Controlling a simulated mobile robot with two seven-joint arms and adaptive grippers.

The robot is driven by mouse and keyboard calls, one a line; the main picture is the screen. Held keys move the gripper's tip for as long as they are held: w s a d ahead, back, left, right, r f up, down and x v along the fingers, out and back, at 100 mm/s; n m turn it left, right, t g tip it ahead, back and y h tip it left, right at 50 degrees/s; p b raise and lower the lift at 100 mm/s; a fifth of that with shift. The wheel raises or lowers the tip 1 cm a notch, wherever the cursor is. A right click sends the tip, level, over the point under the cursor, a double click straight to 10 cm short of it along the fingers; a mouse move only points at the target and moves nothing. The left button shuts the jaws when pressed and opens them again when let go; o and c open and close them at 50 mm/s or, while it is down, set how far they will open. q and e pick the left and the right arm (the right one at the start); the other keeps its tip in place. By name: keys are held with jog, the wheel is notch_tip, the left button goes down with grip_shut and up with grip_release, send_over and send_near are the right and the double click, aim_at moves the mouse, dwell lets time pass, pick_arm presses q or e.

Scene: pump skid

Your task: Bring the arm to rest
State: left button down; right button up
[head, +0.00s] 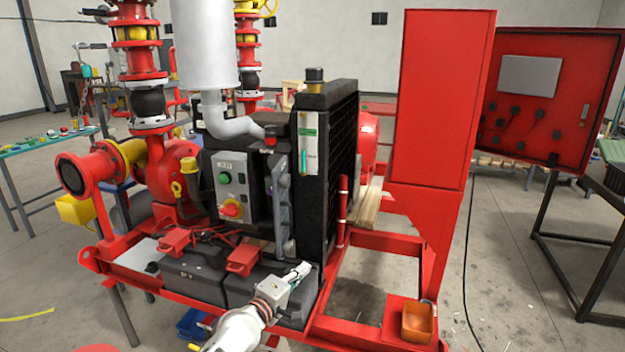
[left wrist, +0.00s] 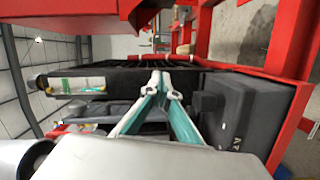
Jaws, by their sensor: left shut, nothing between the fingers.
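My left gripper (head: 299,271) reaches in from the bottom of the head view, its white arm in front of the pump skid. Its fingers are shut and empty, in front of the black batteries (head: 193,278) and below the black radiator block (head: 335,140). In the left wrist view the closed fingertips (left wrist: 162,78) meet in the middle, with the dark radiator behind them and a grey battery box (left wrist: 250,115) to the right. I cannot tell whether the fingers touch anything. My right gripper is not in view.
A grey control box (head: 232,187) with a red-yellow switch sits above the batteries. The red skid frame (head: 370,330) carries an orange tray (head: 417,322) at right. A red cabinet (head: 545,95) stands at far right. A table (head: 45,140) with small parts is at left.

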pick_arm(q)
jog(key=s+a+f+m+g+y, duration=0.1)
jog(key=s+a+f+m, duration=0.25)
jog(key=s+f, duration=0.7)
jog(key=s+a+f+m+g+y, duration=0.1)
jog(key=s+a+f+m, duration=0.2)
jog(key=s, duration=0.7)
jog(key=s+a+f+m+g+y, duration=0.1)
jog(key=s+a+f+m, duration=0.3)
jog(key=s, duration=0.7)
jog(key=s+a+f+m+g+y, duration=0.1)
jog(key=s+a+f+m+y, duration=0.2)
jog(key=s+a+f, duration=0.4)
jog(key=s+a, duration=0.1)
jog(key=s, duration=0.2)
jog(key=shift+s+a+f, duration=0.2)
jog(key=shift+f, duration=0.05)
jog(key=shift+m, duration=0.25)
